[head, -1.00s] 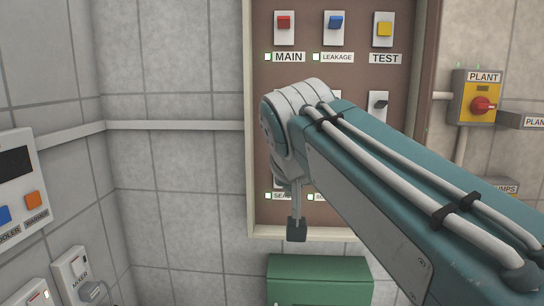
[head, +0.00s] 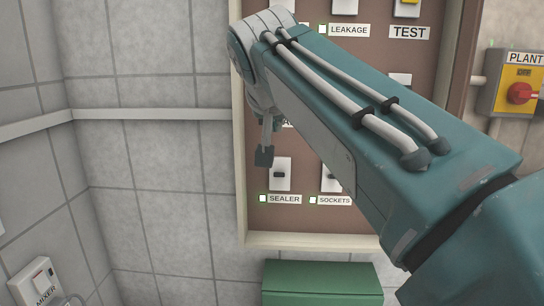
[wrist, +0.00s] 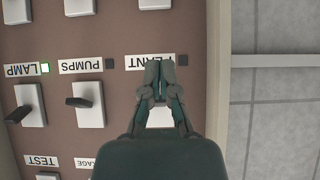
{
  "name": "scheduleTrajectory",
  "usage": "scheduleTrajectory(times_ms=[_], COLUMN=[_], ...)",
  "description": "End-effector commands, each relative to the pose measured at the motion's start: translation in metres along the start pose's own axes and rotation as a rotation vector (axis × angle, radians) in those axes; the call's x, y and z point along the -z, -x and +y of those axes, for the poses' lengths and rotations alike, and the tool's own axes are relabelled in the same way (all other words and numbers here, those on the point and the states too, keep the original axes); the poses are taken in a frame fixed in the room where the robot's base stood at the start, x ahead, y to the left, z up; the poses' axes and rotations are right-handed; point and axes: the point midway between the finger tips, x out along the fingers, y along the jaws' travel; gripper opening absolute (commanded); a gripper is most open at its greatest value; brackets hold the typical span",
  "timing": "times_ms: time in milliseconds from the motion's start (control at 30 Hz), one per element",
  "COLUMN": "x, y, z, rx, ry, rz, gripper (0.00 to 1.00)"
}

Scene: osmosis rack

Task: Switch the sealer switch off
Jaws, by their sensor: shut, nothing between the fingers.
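The sealer switch (head: 280,174) is a white plate with a small dark lever, low on the brown panel in the head view. Its SEALER label (head: 285,199) is below, with a bright pale indicator (head: 263,198) beside it. I cannot tell the lever's position clearly. My gripper (head: 264,157) is shut and empty, pointing down at the upper left of the switch plate in this view; contact cannot be told. In the upside-down wrist view, my gripper (wrist: 160,75) overlaps the PLANT label and its plate. A cut-off plate (wrist: 155,3) above it is likely the sealer's.
The sockets switch (head: 334,177) is right of the sealer, partly behind my arm. The pumps switch (wrist: 88,103) and lamp switch (wrist: 30,105) have protruding levers. A green box (head: 322,282) is below the panel. Bare tiled wall (head: 155,180) lies to the left.

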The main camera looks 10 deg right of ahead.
Motion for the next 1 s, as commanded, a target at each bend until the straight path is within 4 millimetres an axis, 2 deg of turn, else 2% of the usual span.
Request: scheduleTrajectory(times_ms=[167, 567, 800, 1000], x=[0.0, -0.001, -0.028, -0.039], y=[-0.023, -0.098, -0.105, -0.108], z=[0.003, 0.001, 0.0, 0.0], rx=[-0.003, -0.003, -0.001, 0.0], ry=[-0.001, 0.0, 0.001, 0.0], rz=[-0.005, -0.004, -0.002, -0.002], gripper=[0.0, 0.0, 0.0, 0.0])
